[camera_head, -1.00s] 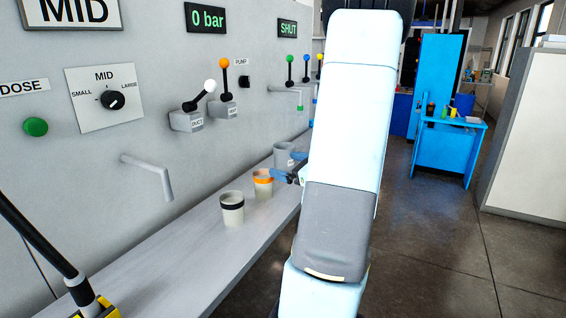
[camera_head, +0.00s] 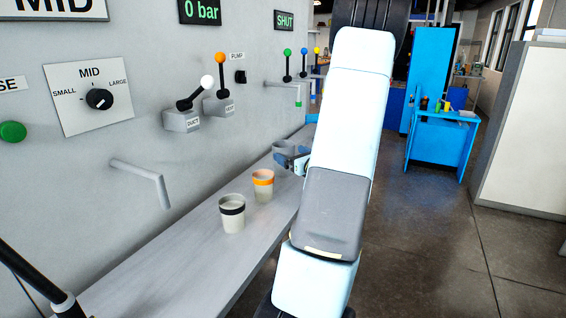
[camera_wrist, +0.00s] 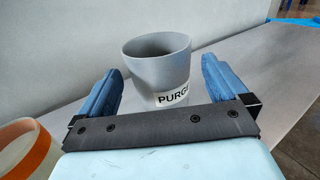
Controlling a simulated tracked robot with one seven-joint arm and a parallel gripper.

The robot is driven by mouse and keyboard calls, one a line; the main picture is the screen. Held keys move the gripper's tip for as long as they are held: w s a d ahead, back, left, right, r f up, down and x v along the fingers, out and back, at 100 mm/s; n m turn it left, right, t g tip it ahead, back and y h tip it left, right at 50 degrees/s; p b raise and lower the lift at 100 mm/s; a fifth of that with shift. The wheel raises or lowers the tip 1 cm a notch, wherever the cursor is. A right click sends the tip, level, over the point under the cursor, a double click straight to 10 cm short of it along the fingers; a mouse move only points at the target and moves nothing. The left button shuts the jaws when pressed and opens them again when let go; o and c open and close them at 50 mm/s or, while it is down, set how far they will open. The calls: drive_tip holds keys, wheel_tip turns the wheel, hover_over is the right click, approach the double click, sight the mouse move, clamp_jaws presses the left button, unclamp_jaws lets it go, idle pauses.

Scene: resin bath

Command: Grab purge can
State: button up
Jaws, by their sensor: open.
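The purge can (camera_wrist: 162,68) is a grey cup with a white label reading "PURG…", upright on the shelf in the wrist view. My gripper (camera_wrist: 160,72) is open, with one blue finger on each side of the can and gaps showing between fingers and can. The can's lower part is hidden behind the gripper's dark crossbar. In the head view the can (camera_head: 281,148) stands at the far part of the shelf, partly covered by my gripper (camera_head: 292,160).
On the same shelf (camera_head: 170,265) stand a cup with an orange band (camera_head: 263,186) and a cup with a black band (camera_head: 232,213). The orange-banded cup also shows close at the left in the wrist view (camera_wrist: 38,150). A grey spout (camera_head: 140,172) sticks out of the wall above the shelf.

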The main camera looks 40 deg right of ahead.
drive_tip(key=shift+w+d+f, duration=0.1)
drive_tip(key=shift+w+d, duration=0.05)
drive_tip(key=shift+w, duration=1.4)
drive_tip(key=shift+w+d, duration=0.15)
drive_tip(key=shift+w, duration=1.35)
drive_tip(key=c, duration=1)
